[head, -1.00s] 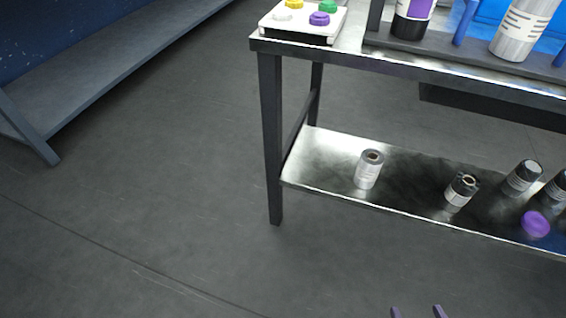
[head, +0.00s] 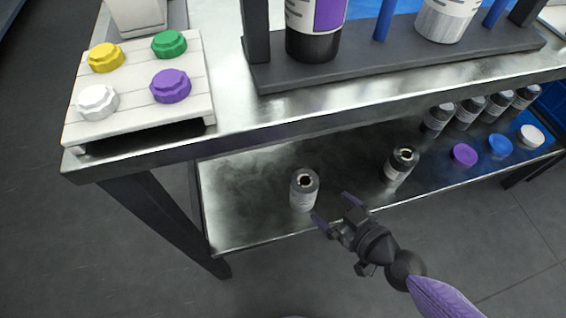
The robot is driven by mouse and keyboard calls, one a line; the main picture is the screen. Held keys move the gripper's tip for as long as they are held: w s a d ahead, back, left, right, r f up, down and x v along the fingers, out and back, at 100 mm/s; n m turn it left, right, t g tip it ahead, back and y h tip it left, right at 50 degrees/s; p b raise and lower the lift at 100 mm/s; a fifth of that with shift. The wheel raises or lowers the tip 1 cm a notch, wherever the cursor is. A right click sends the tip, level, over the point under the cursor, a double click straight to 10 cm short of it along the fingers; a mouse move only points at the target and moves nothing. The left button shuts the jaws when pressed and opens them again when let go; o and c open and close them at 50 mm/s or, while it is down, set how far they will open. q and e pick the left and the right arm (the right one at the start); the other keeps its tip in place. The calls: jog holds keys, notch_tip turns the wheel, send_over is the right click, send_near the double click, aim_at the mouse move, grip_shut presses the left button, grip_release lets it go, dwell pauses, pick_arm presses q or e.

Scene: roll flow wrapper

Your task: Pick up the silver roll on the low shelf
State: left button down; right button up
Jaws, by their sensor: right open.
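The silver roll (head: 304,191) stands upright on the low shelf (head: 240,215), near its left end. It is a small grey cylinder with a dark hole in its top. My right gripper (head: 331,208) comes in from the lower right. Its two purple-grey fingers are apart, with nothing seen between them. The fingertips are just to the right of the roll in the picture; whether they touch it I cannot tell. My left gripper is out of view.
A darker roll (head: 399,168) stands to the right on the shelf, with several bottles and purple (head: 464,155), blue (head: 500,146) and white (head: 531,136) caps farther right. The tabletop edge (head: 300,128) overhangs the shelf. A white tray (head: 140,113) with coloured caps sits above.

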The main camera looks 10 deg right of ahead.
aim_at(308, 187)
jog(key=b+x, duration=0.1)
jog(key=x, duration=0.9)
jog(key=shift+b, duration=0.3)
jog(key=shift+w+a, duration=0.1)
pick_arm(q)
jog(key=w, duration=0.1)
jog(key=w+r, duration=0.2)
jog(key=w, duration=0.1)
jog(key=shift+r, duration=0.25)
pick_arm(e)
jog(key=shift+r, duration=0.15)
jog(key=c, duration=1.3)
jog(key=shift+r, duration=0.1)
